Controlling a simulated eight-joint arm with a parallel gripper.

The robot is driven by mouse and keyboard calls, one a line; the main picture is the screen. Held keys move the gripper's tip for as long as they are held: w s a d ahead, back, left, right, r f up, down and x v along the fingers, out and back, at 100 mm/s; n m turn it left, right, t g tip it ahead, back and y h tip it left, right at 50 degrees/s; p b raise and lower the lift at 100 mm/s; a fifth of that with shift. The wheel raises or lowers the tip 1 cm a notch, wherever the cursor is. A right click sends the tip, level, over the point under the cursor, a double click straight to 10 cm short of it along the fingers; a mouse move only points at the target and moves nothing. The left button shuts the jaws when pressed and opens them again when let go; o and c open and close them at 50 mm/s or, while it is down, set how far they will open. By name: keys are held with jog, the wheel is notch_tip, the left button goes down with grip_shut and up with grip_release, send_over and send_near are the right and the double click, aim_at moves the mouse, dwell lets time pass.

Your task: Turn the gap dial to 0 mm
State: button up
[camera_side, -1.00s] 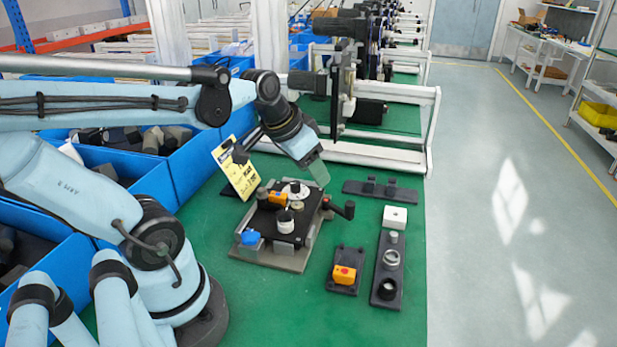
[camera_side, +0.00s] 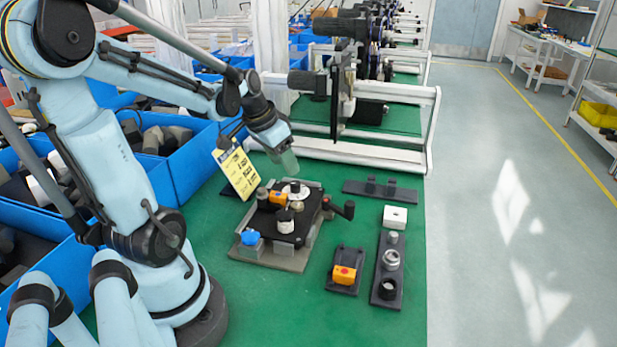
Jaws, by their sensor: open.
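The fixture (camera_side: 270,258) is a grey plate with a black block on the green bench. A flat white disc with a dark centre (camera_side: 295,189) lies at its back and looks like the gap dial. Its marks are too small to read. A white cylindrical knob (camera_side: 285,224) stands nearer the front, and I cannot rule it out as the dial. My gripper (camera_side: 287,165) hangs above and behind the white disc, apart from it and holding nothing that I can see. Its fingertips look pale and translucent.
A yellow card (camera_side: 237,172) stands tilted left of the fixture. A black-ended handle (camera_side: 343,209) juts right. An orange part (camera_side: 344,274) on a black base and a black strip with rings (camera_side: 390,262) lie further right. Blue bins (camera_side: 183,150) line the left.

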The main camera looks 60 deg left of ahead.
aim_at(295, 183)
jog(key=shift+x, duration=3.55)
grip_shut()
